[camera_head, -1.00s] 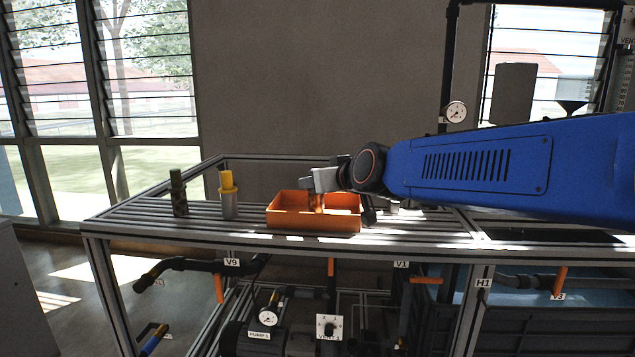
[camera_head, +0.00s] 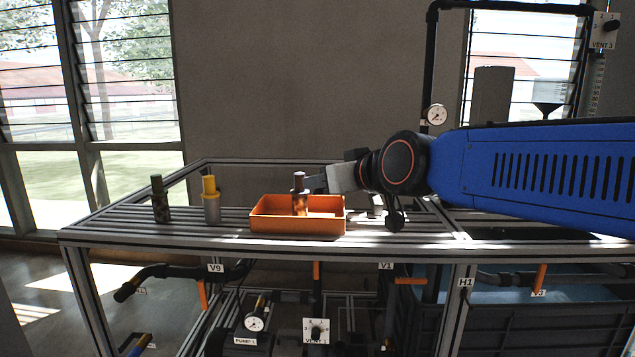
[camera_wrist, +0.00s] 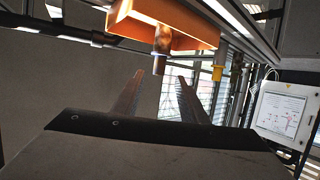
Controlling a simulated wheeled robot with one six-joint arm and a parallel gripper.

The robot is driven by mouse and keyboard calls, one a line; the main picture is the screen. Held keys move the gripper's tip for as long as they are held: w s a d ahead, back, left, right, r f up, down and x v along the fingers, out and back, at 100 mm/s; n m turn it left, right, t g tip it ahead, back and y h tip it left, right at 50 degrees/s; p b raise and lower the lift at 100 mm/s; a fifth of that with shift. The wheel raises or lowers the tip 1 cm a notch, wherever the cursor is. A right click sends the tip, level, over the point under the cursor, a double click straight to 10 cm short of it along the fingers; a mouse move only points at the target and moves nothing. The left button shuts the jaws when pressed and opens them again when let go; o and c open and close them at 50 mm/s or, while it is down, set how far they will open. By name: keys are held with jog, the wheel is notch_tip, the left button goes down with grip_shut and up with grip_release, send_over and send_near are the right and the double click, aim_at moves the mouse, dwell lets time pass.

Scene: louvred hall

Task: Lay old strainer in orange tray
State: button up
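The orange tray (camera_head: 270,226) stands on the slatted bench top. A copper-brown cylinder with a dull purple-grey top, which I take for the old strainer (camera_head: 300,198), stands upright in it; its lower end is hidden by the tray's front wall. In the wrist view the strainer (camera_wrist: 162,40) juts from the tray (camera_wrist: 190,40) at the top of the picture. My gripper (camera_head: 314,183) is just right of the strainer's top.
A grey cylinder with a yellow top (camera_head: 211,200) and a dark mottled cylinder (camera_head: 160,199) stand on the bench left of the tray. A small light piece (camera_head: 377,205) is right of it. A black pipe with a gauge (camera_head: 434,115) rises behind my arm. Bench between tray and cylinders is clear.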

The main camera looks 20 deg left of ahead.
jog(key=shift+s+d, duration=0.15)
jog(key=shift+s, duration=0.05)
jog(key=s+d+f+m+h, duration=0.2)
jog(key=d+f, duration=0.3)
jog(key=d, duration=0.5)
jog(key=s+d+f+m+g+h, duration=0.15)
jog(key=d+f, duration=0.25)
jog(key=d, duration=0.5)
jog(key=s+d+f+m+t+h, duration=0.1)
jog(key=d+f+h, duration=0.3)
jog(key=d, duration=0.6)
jog(key=s+d+f+m+g+h, duration=0.3)
jog(key=s+d+f+m+g, duration=0.1)
jog(key=s+d+f, duration=1.2)
jog(key=s+d+m, duration=0.1)
jog(key=s, duration=0.1)
jog(key=shift+s+d+f, duration=0.3)
jog(key=shift+d+f, duration=0.05)
jog(key=shift+d, duration=0.05)
